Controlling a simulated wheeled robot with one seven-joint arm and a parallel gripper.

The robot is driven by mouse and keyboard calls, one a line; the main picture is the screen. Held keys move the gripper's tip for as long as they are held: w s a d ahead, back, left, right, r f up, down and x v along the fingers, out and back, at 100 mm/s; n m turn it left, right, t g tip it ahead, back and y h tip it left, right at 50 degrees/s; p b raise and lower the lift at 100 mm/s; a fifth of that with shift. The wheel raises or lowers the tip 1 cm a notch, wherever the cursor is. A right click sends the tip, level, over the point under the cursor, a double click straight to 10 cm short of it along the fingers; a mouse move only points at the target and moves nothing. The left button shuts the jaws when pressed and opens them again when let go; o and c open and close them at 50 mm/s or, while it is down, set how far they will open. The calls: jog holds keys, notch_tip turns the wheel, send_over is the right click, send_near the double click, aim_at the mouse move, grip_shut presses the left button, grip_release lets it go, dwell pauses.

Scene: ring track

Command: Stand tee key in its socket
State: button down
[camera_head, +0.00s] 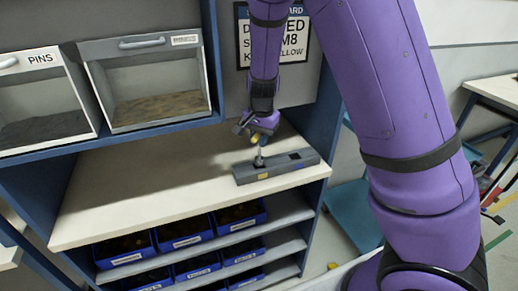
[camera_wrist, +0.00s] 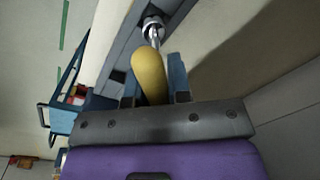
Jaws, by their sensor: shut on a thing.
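A tee key has a yellow handle (camera_wrist: 149,75) and a metal shaft (camera_wrist: 154,36). My gripper (camera_wrist: 155,78) is shut on the yellow handle, with one dark finger on each side. In the head view my gripper (camera_head: 258,128) is above the left part of a long grey socket block (camera_head: 283,170) on the bench. The shaft points down to a round metal collar (camera_wrist: 153,23) on the block. The shaft end meets the collar in the wrist view; how deep it sits cannot be told. The key looks close to upright in the head view.
The pale worktop (camera_head: 150,193) is clear to the left of the block. Bins, one marked PINS (camera_head: 38,95), stand behind it. A blue side panel (camera_head: 338,105) rises at the right. Blue trays (camera_head: 185,230) of parts sit on shelves below.

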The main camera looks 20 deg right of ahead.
aim_at(259, 158)
jog(key=shift+f, duration=1.75)
jog(key=c, duration=1.1)
grip_release()
jog(key=shift+f, duration=0.1)
jog(key=shift+o, duration=0.2)
jog(key=r, duration=1.1)
jog(key=shift+s+d+r, duration=0.2)
jog(key=shift+s+r, duration=0.05)
jog(key=s+d+r+n+t+y, duration=0.1)
jog(key=s+d+r+n, duration=0.1)
jog(key=s+r, duration=0.5)
jog(key=s+d+r+n+t+y, duration=0.1)
jog(key=s+d+r+n, duration=0.2)
jog(key=s+r, duration=0.45)
jog(key=s+d+r+n+t+h, duration=0.1)
jog(key=s+r+n+t+h, duration=0.1)
jog(key=s, duration=1.2)
jog(key=shift+s+r+n+t, duration=0.25)
jog(key=shift+r+n+t, duration=0.15)
jog(key=shift+r+n, duration=0.5)
